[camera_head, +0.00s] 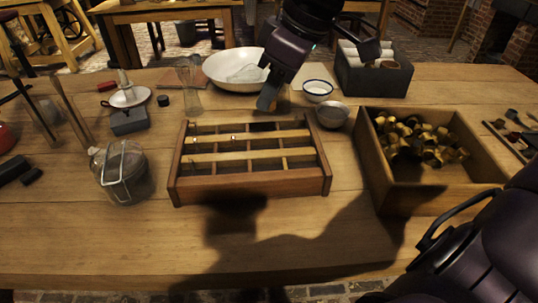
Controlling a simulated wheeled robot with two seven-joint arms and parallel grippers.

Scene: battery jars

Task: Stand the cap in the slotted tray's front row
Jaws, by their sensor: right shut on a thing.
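The slotted tray (250,189) is a brown wooden frame in the middle of the table, with pale slats and dividers making rows of compartments. I see no cap standing in its front row. My right gripper (267,103) points down just behind the tray's back edge. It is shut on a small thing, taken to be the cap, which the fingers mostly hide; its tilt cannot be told. A wooden box (387,188) to the right holds a heap of brass-coloured caps (425,145). My left gripper is not in view.
A wire-clasped glass jar (124,172) stands left of the tray. Behind it are a whisk (191,92), a white bowl (225,68), a blue-rimmed bowl (317,88) and a grey bowl (332,114). A dark crate (373,82) is at the back right. The front table is clear.

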